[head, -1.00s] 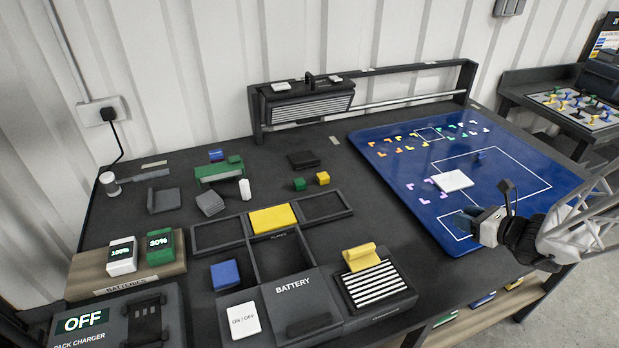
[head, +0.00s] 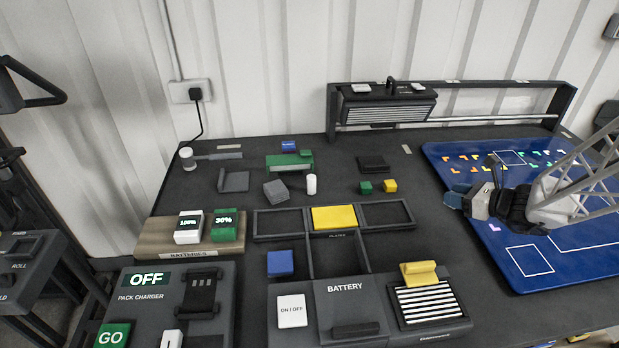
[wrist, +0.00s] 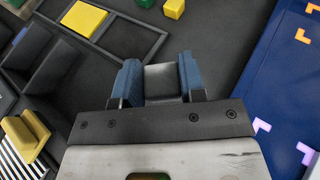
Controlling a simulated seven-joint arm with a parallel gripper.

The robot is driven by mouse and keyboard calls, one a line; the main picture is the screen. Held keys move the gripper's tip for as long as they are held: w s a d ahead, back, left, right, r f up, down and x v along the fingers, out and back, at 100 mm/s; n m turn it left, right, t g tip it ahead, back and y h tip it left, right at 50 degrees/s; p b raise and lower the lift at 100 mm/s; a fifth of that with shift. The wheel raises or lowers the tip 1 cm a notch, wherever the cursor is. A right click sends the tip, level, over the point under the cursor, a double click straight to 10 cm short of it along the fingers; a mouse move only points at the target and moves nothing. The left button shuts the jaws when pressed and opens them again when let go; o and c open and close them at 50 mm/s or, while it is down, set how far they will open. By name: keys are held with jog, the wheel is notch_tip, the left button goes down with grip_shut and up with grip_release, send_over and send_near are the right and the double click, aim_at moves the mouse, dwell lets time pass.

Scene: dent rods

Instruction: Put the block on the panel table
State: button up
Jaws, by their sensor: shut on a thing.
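My gripper (head: 457,197) is in the head view at the left edge of the blue panel (head: 521,258), with its fingers pointing left. In the wrist view its two blue fingers (wrist: 162,78) are closed around a grey block (wrist: 163,88), seen end-on between them. My gripper hides its full shape. The panel carries white outlines and coloured corner marks, and my arm covers its middle. In the wrist view the panel (wrist: 262,100) lies to the right of the fingers, and dark tabletop lies beneath them.
Small green (head: 365,187) and yellow (head: 390,186) cubes lie left of my gripper. A tray with a yellow plate (head: 334,217), a blue block (head: 280,263), the battery box (head: 345,310) and charger (head: 150,310) stand further left. A rack (head: 450,115) runs along the back.

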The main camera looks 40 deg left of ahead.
jog(key=s+a+n+g, duration=0.2)
jog(key=a+n+g, duration=0.15)
jog(key=a, duration=1.45)
jog(key=n+g, duration=0.3)
send_over(332, 194)
jog(key=shift+r+m+h, duration=0.25)
jog(key=shift+r+h, duration=0.15)
jog(key=shift+f, duration=0.1)
jog(key=shift+f, duration=3.05)
jog(key=shift+f, duration=1.85)
jog(key=shift+f, duration=0.15)
jog(key=o, duration=0.9)
